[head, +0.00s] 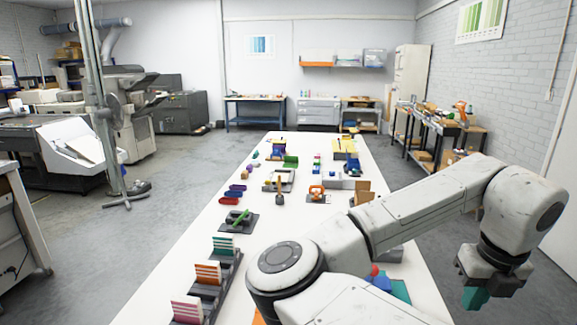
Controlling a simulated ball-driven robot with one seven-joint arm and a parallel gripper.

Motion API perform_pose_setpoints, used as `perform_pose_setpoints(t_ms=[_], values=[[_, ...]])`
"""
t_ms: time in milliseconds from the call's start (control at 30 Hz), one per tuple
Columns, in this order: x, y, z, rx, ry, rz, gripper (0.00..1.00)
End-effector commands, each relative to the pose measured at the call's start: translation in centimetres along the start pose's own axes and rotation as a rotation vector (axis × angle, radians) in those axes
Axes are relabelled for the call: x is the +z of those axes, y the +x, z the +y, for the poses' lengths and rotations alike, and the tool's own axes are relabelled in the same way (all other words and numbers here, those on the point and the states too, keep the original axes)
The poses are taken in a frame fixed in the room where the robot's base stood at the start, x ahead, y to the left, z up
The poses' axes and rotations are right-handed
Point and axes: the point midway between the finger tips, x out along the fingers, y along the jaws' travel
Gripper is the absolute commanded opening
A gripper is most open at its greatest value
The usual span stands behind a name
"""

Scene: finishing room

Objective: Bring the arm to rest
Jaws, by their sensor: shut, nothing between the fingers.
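My arm (420,215) reaches from the bottom of the head view up and to the right, over the right part of the long white table. Its wrist bends down at the far right. My gripper (478,297) hangs there pointing down, beyond the table's right edge and above the grey floor. It is shut and empty, with teal fingertips. It touches nothing that I can see. My arm hides part of the table's near right side.
The white table (198,253) carries racks of striped cards (208,274), a green-handled tool on a dark pad (238,220), an orange clamp-like item (316,191) and other small tools. A teal item (401,291) lies partly behind my arm. A side bench (437,125) stands at right.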

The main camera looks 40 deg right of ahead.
Motion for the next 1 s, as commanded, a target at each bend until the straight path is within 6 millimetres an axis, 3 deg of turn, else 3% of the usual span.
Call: perform_pose_setpoints(t_ms=[367,633,867,1000], values=[[1.1,-0.2,-1.3,-0.093,-0.137,-0.055,0.00],[2.8,-0.7,-2.7,-0.231,-0.360,-0.120,0.00],[5.4,-1.5,-3.1,-0.429,-0.727,-0.176,0.00],[7.6,-1.8,-1.7,-0.595,-1.096,-0.193,0.00]])
